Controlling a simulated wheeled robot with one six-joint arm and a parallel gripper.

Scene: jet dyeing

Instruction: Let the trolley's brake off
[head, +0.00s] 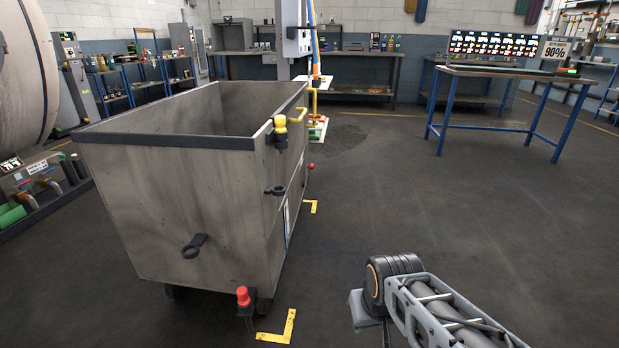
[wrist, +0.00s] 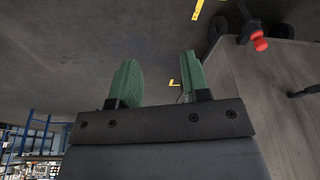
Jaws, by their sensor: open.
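The trolley (head: 178,205) is a deep grey metal tub with a dark rim, standing on dark castors at the left of the head view. A red-capped brake lever (head: 244,299) stands low at its near corner, by a castor. In the wrist view the red cap (wrist: 260,43) shows at the upper right, beside the trolley wall (wrist: 275,90). My gripper (wrist: 155,85) is open and empty, its two green fingers apart from the brake and the trolley. In the head view my arm is at the lower right; the fingers do not show there.
Yellow corner marks (head: 280,328) lie on the floor by the trolley. A dark ring bracket (head: 194,246) and a yellow fitting (head: 281,126) stick out from the trolley. A blue-legged table (head: 490,72) stands at the back right. The floor between is clear.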

